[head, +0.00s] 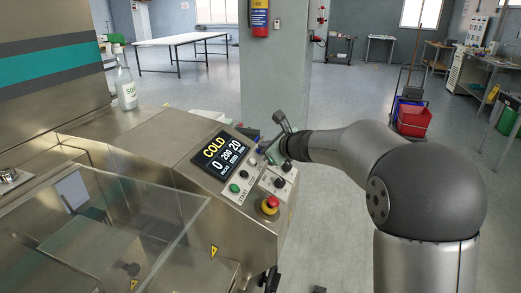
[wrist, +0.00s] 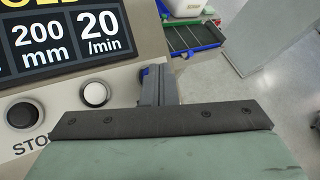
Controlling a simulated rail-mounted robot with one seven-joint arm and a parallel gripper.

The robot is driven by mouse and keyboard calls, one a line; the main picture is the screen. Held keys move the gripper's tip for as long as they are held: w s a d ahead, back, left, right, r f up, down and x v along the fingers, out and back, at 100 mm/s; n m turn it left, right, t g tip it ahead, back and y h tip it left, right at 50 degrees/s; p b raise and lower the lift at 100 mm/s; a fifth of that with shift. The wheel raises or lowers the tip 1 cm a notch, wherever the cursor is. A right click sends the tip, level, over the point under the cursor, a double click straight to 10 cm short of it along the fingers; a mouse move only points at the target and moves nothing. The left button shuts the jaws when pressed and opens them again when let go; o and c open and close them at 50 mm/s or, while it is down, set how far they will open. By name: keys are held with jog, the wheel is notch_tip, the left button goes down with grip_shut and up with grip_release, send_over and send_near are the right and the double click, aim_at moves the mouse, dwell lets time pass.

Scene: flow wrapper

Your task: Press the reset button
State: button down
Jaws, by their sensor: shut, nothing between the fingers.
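The sloping control panel (head: 224,180) of the steel machine carries a display (head: 221,155) reading COLD, 0, 200 and 20. A white button (wrist: 95,94) sits under the display in the wrist view, right of a black button (wrist: 22,115) whose label starts with STO. The white button's own label does not show; it is likely the reset button. My gripper (wrist: 157,75) is shut and empty, its fingers just right of the white button in the picture. I cannot tell their height above the panel. In the head view my gripper (head: 266,148) is over the panel's upper right side.
A green START button (head: 234,188), a red emergency stop (head: 270,205) and black knobs (head: 279,182) are on the same panel. A clear guard (head: 140,235) covers the left front. A bottle (head: 125,88) stands on the machine. A pillar (head: 274,75) rises behind.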

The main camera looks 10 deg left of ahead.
jog(key=shift+d+r+p, duration=0.35)
jog(key=shift+r+p, duration=0.05)
jog(key=shift+r, duration=0.25)
jog(key=r+p, duration=0.1)
jog(key=d+r+p, duration=0.1)
jog(key=r, duration=0.1)
jog(key=d+r+p, duration=0.1)
jog(key=shift+s+d+r, duration=0.15)
jog(key=shift+s+r, duration=0.1)
jog(key=shift+s, duration=0.05)
dwell(0.4)
jog(key=s+d+f+n+g+h, duration=0.3)
jog(key=s+d+f+n, duration=0.2)
jog(key=s, duration=0.9)
jog(key=s+d+f+n+g+h, duration=0.3)
jog(key=s+d+f+n, duration=0.2)
jog(key=s+n, duration=0.5)
jog(key=s+d+f+n+g+h, duration=0.3)
jog(key=s+d+f+n, duration=0.2)
jog(key=s, duration=1.3)
jog(key=d+n, duration=0.2)
jog(key=n, duration=0.1)
jog(key=shift+d+g, duration=0.3)
jog(key=shift+d, duration=0.05)
jog(key=shift+w, duration=0.1)
